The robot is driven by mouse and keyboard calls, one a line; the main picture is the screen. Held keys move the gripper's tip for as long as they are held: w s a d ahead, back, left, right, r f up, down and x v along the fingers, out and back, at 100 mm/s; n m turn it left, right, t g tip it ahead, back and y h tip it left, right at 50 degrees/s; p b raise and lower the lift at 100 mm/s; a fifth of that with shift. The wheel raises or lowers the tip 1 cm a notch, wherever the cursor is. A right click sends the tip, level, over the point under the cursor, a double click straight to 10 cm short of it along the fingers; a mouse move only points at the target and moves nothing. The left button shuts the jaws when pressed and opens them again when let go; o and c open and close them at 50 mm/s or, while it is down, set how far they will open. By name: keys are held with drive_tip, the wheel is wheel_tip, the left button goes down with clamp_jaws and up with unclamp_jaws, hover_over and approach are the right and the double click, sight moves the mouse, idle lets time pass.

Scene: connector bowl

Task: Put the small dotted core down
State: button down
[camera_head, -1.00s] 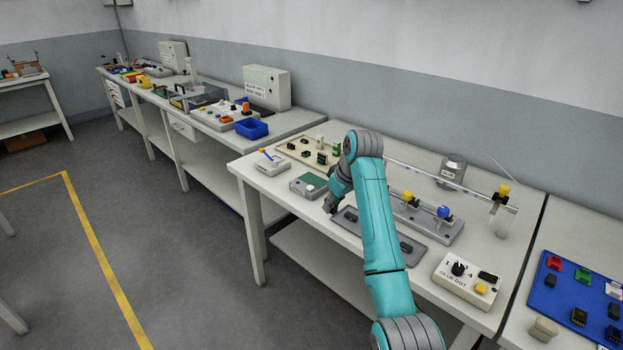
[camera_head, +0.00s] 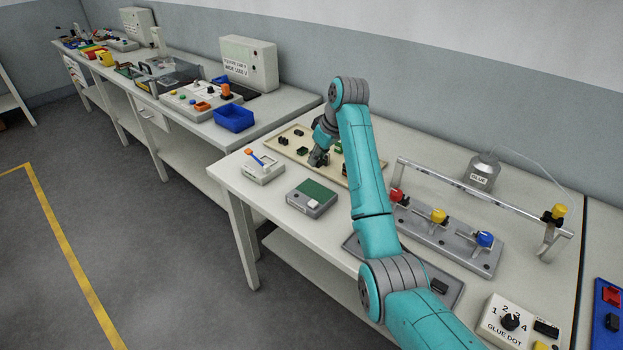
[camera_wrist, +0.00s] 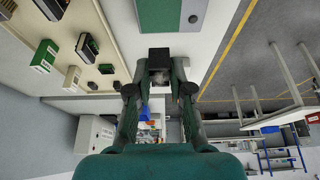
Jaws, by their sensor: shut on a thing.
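My gripper (camera_head: 318,160) is shut on a small black block, the core (camera_wrist: 158,54), which shows between the fingertips in the wrist view. No dots can be made out on it from here. In the head view my gripper is at the beige tray (camera_head: 348,184), near its front edge, and hides the core there. The wrist view shows the core beside the tray's edge (camera_wrist: 112,62) in the picture. I cannot tell how high it is above the surface.
The tray holds several black and green connectors (camera_head: 303,150). A grey device with a green top (camera_head: 312,196) and a small white box with an orange-tipped lever (camera_head: 262,168) stand in front of it.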

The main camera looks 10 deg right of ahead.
sight(313, 190)
wheel_tip(313, 190, down, 10)
drive_tip(key=shift+r, duration=0.1)
idle(0.4)
drive_tip(key=c, duration=1.1)
unclamp_jaws()
drive_tip(key=shift+o, duration=0.2)
drive_tip(key=v, duration=1.2)
drive_tip(key=shift+w, duration=0.1)
